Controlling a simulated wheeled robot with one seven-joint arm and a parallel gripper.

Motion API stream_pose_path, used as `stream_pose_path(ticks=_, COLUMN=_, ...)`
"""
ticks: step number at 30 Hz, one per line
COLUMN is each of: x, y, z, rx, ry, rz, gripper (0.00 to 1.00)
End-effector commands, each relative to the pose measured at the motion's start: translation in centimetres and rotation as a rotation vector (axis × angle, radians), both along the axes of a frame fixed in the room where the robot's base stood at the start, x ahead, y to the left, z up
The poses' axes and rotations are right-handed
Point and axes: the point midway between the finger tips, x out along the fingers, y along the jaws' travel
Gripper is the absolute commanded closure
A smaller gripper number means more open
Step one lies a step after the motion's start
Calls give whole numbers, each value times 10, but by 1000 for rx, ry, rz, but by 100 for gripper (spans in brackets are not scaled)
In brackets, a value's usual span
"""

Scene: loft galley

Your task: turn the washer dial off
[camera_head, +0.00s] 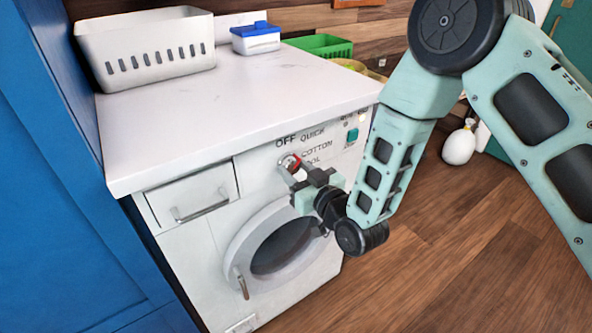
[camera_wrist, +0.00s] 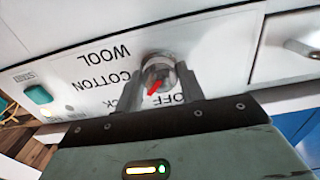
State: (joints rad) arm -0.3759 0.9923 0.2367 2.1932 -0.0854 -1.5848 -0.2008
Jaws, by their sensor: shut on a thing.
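The washer dial (camera_head: 289,160) is a small round silver knob with a red pointer on the white washer's (camera_head: 190,262) front panel. In the wrist view the dial (camera_wrist: 158,72) sits between the two fingers of my gripper (camera_wrist: 160,84), which is shut on it. The wrist picture is upside down; there the red pointer slants down and left, toward the side of the partly hidden QUICK label. OFF shows just below the dial there, COTTON and WOOL to its left. In the head view my gripper (camera_head: 294,172) reaches the dial from the right and partly covers it.
The round washer door (camera_head: 240,250) lies below the dial and a drawer (camera_head: 190,197) to its left. A teal button (camera_head: 352,135) is on the panel's right. A white basket (camera_head: 150,52) and a blue-lidded box (camera_head: 256,40) stand on the countertop.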

Motion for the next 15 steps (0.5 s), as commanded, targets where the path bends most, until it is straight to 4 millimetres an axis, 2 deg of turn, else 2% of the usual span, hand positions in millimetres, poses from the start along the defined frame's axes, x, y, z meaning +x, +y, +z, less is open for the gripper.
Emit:
stream_pose_path(ticks=8, x=0, y=1, z=-2, rx=-62, ry=-43, rz=1, gripper=84)
stream_pose_path(ticks=15, x=-1, y=0, z=-3, rx=-206, ry=-140, rz=2, gripper=84)
